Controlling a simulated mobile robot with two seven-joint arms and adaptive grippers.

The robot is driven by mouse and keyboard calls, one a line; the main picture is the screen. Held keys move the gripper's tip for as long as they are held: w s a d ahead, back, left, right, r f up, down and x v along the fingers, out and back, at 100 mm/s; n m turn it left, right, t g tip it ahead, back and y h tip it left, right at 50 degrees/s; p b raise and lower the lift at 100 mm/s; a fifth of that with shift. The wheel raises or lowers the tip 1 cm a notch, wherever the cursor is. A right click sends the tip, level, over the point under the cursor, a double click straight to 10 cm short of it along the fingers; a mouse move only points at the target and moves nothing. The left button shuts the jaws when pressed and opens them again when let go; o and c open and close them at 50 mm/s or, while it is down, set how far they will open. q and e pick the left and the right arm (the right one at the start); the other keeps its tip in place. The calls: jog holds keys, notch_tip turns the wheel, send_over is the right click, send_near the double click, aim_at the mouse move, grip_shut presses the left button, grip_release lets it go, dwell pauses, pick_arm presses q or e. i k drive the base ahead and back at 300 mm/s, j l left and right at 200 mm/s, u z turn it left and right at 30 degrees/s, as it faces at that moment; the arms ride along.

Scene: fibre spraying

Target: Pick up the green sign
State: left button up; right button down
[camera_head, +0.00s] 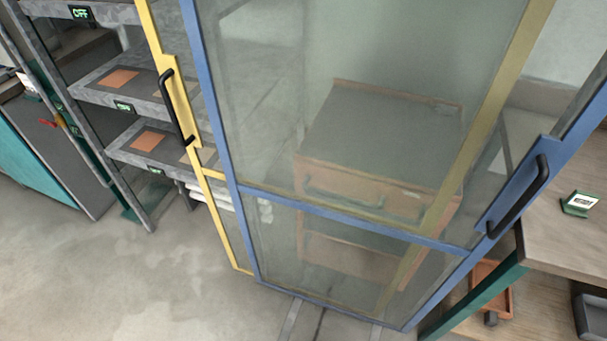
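A small green sign (580,203) with a white face and dark lettering stands on the wooden table (562,238) at the right edge of the view. It leans back slightly, and its lettering is too small to read. Neither of my grippers shows in the head view, and nothing is seen touching the sign.
A glass door with a blue frame (340,216) and black handle stands left of the table, with a yellow-framed door (178,100) behind it. An orange-brown cabinet (375,150) shows through the glass. Grey shelves (150,150) stand left. The floor at lower left is clear.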

aim_at(579, 202)
jog(key=z, duration=1.95)
